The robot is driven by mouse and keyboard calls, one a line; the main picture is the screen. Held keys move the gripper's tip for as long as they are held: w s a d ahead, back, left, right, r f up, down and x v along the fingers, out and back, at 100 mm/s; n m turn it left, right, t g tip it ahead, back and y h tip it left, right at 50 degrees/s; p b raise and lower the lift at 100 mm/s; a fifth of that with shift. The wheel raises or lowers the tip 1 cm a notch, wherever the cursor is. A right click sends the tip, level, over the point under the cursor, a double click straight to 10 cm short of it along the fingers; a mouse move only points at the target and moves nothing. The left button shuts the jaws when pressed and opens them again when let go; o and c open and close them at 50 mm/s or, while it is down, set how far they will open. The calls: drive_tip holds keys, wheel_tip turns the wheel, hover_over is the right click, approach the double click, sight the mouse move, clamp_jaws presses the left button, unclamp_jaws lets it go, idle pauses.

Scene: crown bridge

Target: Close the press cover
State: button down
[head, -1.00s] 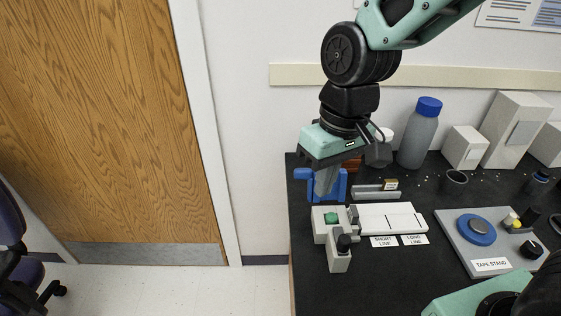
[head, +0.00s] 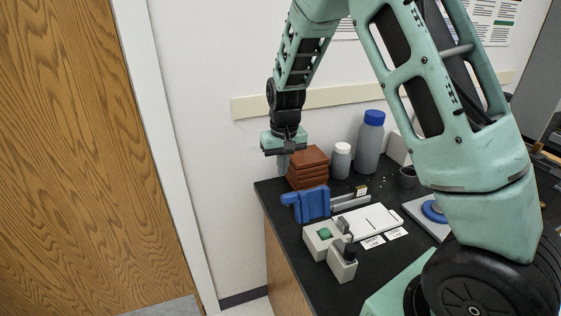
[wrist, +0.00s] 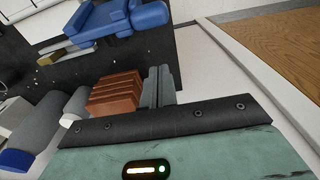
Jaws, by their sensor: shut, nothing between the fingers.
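A low press-like device stands near the table's front left edge in the head view, with a pale grey block and green button (head: 325,233) and a flat white plate (head: 368,222). A blue part (head: 312,204) stands upright behind it; I cannot tell for certain whether this is the press cover. The blue part also shows at the top of the wrist view (wrist: 130,18). My gripper (head: 283,164) is shut and empty, pointing down beyond the blue part, beside the brown stack. Its fingers (wrist: 160,86) show together in the wrist view, apart from the blue part.
A stack of brown blocks (head: 308,167) stands close to my gripper. A white-capped jar (head: 341,161) and a blue-capped bottle (head: 369,146) stand behind. A grey rail (head: 349,202) lies beside the blue part. The wall is close behind the table.

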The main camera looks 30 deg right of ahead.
sight(307, 206)
drive_tip(key=s+f+p, duration=0.2)
drive_tip(key=s+f, duration=0.1)
drive_tip(key=f, duration=0.2)
drive_tip(key=shift+s+a, duration=0.15)
drive_tip(key=shift+a, duration=0.25)
